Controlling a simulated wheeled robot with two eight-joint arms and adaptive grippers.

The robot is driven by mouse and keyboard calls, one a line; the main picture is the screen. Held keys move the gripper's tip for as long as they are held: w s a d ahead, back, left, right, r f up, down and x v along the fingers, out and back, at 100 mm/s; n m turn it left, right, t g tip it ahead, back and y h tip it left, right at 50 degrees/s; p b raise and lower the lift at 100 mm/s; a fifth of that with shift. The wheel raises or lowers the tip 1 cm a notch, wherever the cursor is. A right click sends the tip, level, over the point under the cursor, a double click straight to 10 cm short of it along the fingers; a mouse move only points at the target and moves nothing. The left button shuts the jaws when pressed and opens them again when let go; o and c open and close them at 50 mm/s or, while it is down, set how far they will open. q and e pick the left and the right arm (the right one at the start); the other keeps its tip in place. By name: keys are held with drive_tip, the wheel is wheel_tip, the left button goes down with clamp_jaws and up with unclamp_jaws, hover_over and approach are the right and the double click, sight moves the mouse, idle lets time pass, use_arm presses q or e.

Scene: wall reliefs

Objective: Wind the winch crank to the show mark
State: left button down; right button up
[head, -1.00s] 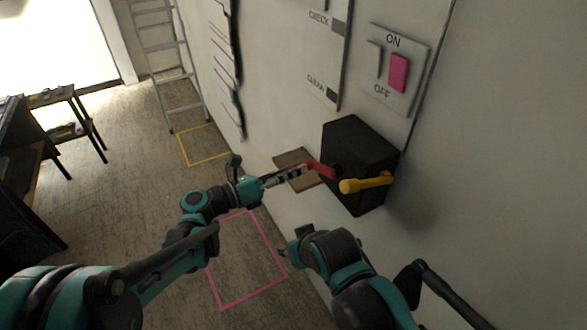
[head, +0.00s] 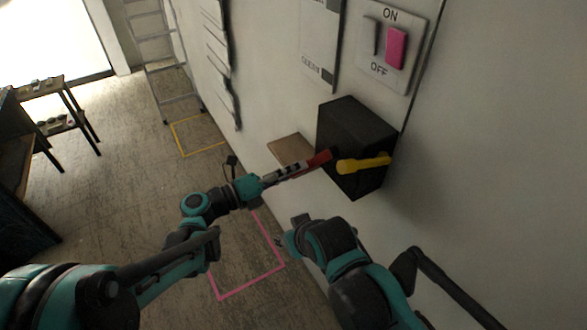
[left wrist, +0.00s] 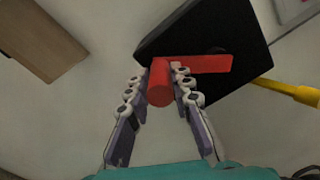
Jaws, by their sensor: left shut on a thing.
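A black box (head: 355,130) is fixed to the wall. A red crank (head: 320,159) comes out of its left side and a yellow crank (head: 362,164) is on its near face. In the left wrist view the red crank's arm (left wrist: 207,64) and round grip (left wrist: 159,88) show clearly. My left gripper (head: 302,168) is shut on the red grip, with a finger on each side of it. My right gripper (head: 284,241) is low, left of the right forearm and apart from the box; its fingers are too small to read. I cannot make out a show mark.
A brown wooden block or shelf (head: 290,149) is on the wall just left of the box. A switch panel (head: 392,45) with a pink rocker is above. A ladder (head: 160,60) and a table (head: 45,95) stand farther off; the marked floor is clear.

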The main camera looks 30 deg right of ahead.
use_arm(q)
drive_tip(key=c, duration=1.3)
unclamp_jaws()
drive_tip(key=a, duration=0.8)
drive_tip(key=s+a, duration=0.1)
drive_tip(key=a, duration=0.3)
